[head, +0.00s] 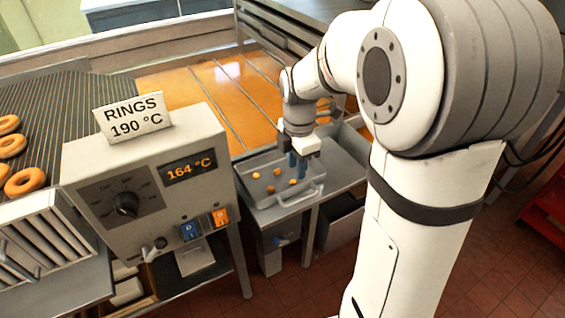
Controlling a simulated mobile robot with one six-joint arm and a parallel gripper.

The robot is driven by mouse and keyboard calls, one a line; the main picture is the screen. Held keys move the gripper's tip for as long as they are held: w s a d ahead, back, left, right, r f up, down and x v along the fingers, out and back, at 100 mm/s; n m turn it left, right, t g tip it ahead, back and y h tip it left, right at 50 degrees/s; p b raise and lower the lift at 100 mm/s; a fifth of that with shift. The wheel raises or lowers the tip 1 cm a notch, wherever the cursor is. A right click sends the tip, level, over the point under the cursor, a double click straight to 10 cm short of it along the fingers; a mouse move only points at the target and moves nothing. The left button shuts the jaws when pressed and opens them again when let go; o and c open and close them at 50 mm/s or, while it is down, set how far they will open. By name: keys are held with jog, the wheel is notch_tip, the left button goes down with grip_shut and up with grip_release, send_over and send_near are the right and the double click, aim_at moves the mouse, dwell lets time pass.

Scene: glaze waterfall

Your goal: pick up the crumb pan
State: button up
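The crumb pan (258,190) is a shallow grey metal tray with several orange-brown crumbs in it. It rests on a grey metal stand beside the fryer's control box, with a handle at its front edge. My gripper (297,166) points down over the right part of the pan, with blue fingertips. The fingers look close together, but the gap between them is too small to judge. I cannot tell whether they touch the pan. My gripper and wrist hide part of the pan's back right side.
A control box (125,185) reading 164 °C stands left of the pan, with a "RINGS 190 °C" sign (134,117) on it. Behind lies a fryer of orange oil (222,90). Ring doughnuts (25,181) lie on a rack at the far left. Red tiled floor shows at lower right.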

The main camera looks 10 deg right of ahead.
aim_at(293, 195)
jog(key=f, duration=0.4)
jog(key=f+p, duration=0.1)
jog(key=f, duration=0.2)
jog(key=shift+w+a+f, duration=0.1)
jog(key=shift+a+f, duration=0.1)
jog(key=shift+f, duration=0.2)
grip_shut()
